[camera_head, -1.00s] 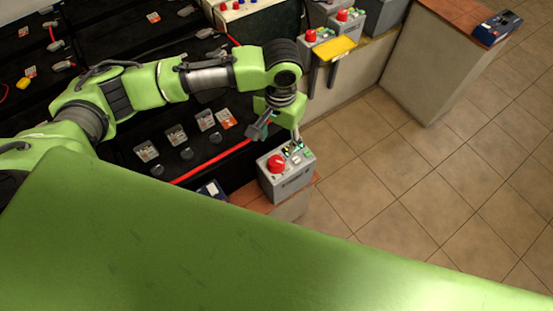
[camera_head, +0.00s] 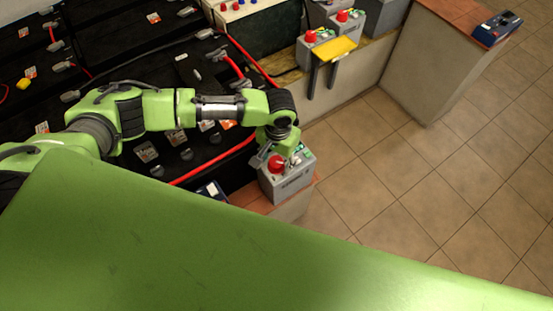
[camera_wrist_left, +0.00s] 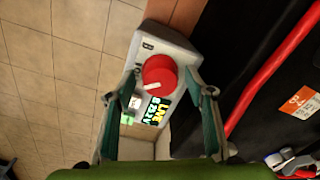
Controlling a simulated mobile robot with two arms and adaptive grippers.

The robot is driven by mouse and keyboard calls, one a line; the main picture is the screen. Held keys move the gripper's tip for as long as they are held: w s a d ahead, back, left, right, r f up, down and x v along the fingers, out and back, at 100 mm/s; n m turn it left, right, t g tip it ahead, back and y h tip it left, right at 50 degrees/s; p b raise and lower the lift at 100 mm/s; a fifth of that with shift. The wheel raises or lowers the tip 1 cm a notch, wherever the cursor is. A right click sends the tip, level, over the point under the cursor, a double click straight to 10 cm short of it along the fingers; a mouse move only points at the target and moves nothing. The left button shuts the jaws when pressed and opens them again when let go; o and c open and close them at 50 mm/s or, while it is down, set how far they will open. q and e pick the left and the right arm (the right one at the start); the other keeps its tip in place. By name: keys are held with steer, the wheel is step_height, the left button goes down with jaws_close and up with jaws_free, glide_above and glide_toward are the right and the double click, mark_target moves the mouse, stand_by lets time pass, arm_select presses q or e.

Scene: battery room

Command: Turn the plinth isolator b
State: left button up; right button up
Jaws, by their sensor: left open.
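The plinth isolator b is a grey box (camera_head: 290,184) with a red knob (camera_head: 277,163) on its top face, standing on a low brick-topped plinth. My left gripper (camera_head: 284,163) is right over the box and partly hides its top. In the left wrist view the red knob (camera_wrist_left: 160,76) with a white pointer mark sits ahead, between the fingers of my open left gripper (camera_wrist_left: 160,92). I cannot tell whether the fingers touch it. A letter B and a lit yellow-green label (camera_wrist_left: 156,111) show on the box's face. My right gripper is not in view.
Black battery racks with red cables (camera_head: 215,160) lie to the left of the box. Two more grey boxes with red knobs (camera_head: 311,36) stand behind, near a yellow plate (camera_head: 334,49). A handheld meter (camera_head: 497,27) lies on a far plinth. Tiled floor (camera_head: 420,180) is clear on the right.

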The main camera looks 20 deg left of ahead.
arm_select(q)
steer(key=c, duration=1.1)
steer(key=shift+r+m+p, duration=0.15)
steer(key=shift+m+p, duration=0.35)
steer(key=shift+p, duration=0.15)
steer(key=shift+s+m+p, duration=0.1)
steer(key=shift+m+p, duration=0.85)
steer(key=shift+m, duration=0.15)
steer(key=shift+m+p, duration=0.65)
steer(key=shift+m, duration=0.35)
steer(key=shift+m+p, duration=0.5)
steer(key=shift+m, duration=0.6)
